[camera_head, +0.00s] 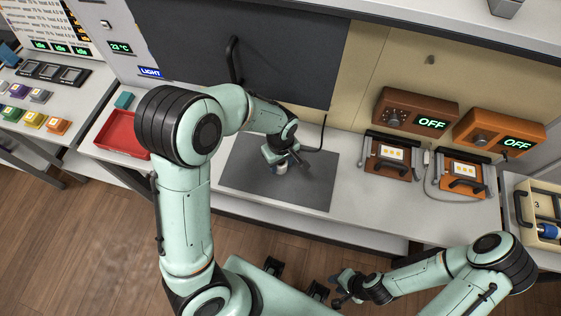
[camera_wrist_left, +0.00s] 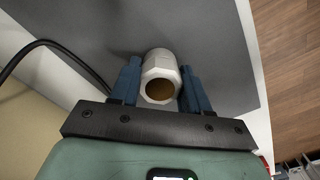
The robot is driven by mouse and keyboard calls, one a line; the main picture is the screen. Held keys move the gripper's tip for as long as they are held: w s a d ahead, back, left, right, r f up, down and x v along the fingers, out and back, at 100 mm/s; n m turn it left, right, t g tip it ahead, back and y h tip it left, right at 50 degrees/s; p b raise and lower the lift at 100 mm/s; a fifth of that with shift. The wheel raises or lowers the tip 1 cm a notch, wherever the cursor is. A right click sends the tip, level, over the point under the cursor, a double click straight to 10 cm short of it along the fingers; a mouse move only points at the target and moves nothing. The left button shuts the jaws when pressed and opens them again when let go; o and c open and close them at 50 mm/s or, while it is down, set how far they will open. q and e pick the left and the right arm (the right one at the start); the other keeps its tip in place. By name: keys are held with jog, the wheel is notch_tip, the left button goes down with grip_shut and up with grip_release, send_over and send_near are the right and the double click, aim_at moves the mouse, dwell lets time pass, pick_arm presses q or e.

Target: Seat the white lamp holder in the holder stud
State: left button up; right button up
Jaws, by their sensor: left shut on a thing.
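The white lamp holder (camera_wrist_left: 160,63) is a short white piece with a flat-sided rim and a brown round opening. It sits between the blue fingers of my left gripper (camera_wrist_left: 160,88), which is shut on it, over the dark grey mat. In the head view only a small pale part of the lamp holder (camera_head: 280,169) shows below my left gripper (camera_head: 279,163). I cannot tell whether it touches the mat. I cannot make out the holder stud in either view. My right gripper (camera_head: 341,291) is low in front of the bench, away from the mat; its jaws are too small to read.
The dark grey mat (camera_head: 310,190) lies on the white bench. A red tray (camera_head: 118,131) is to its left. A black cable (camera_head: 324,135) runs behind the gripper.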

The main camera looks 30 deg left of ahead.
pick_arm(q)
jog(key=shift+r, duration=0.1)
